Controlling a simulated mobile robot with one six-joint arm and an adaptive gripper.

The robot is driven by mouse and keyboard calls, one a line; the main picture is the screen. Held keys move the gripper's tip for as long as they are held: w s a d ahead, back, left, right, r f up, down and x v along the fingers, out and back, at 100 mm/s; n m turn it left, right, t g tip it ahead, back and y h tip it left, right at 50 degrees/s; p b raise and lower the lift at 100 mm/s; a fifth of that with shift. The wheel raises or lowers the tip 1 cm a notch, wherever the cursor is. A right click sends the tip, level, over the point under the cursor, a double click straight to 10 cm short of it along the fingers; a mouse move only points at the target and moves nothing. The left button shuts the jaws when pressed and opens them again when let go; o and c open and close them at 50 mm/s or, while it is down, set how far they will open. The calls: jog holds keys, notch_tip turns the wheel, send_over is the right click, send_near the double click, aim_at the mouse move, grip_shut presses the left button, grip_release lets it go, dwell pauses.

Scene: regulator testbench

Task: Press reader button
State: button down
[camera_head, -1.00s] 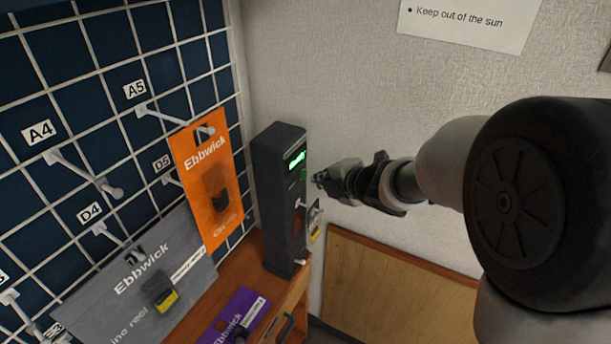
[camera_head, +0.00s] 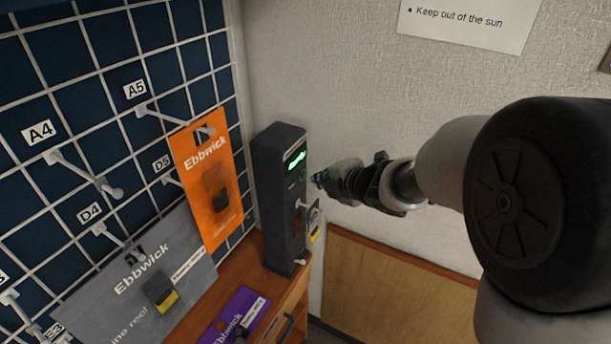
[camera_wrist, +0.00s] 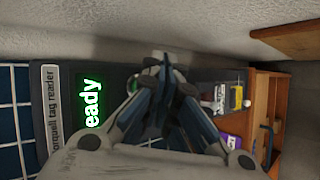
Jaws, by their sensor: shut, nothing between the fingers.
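The tag reader (camera_head: 280,200) is a tall dark grey box standing on the wooden cabinet beside the pegboard. Its lit green display (camera_head: 296,159) reads "ready" in the wrist view (camera_wrist: 91,115). A green button (camera_head: 303,175) shows just below the display in the head view; in the wrist view my fingers cover most of that area. My gripper (camera_head: 320,180) is shut and empty, its tips pointing at the reader's front close to the button. I cannot tell whether they touch it. In the wrist view the closed fingertips (camera_wrist: 165,65) overlap the reader's face.
A small packaged item (camera_head: 314,225) hangs on the reader's front below the button. An orange Ebbwick package (camera_head: 190,155) and a grey one (camera_head: 110,290) hang on the pegboard at left. A purple package (camera_head: 240,305) lies on the cabinet. A wall stands behind my arm.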

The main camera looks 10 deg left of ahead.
jog(key=shift+a, duration=0.1)
jog(key=shift+w+a, duration=0.15)
jog(key=shift+a, duration=0.15)
jog(key=shift+w+a, duration=0.15)
jog(key=shift+a, duration=0.3)
dwell(0.8)
jog(key=shift+s+d, duration=0.3)
jog(key=shift+d, duration=0.5)
jog(key=shift+d, duration=0.1)
jog(key=shift+s+d+p, duration=0.1)
jog(key=shift+s+d, duration=0.2)
jog(key=shift+d, duration=0.45)
jog(key=shift+s+d+p, duration=0.1)
jog(key=shift+s+d, duration=0.15)
jog(key=shift+d, duration=0.55)
jog(key=shift+s+d+p, duration=0.1)
jog(key=shift+s+d, duration=0.2)
jog(key=shift+d, duration=0.45)
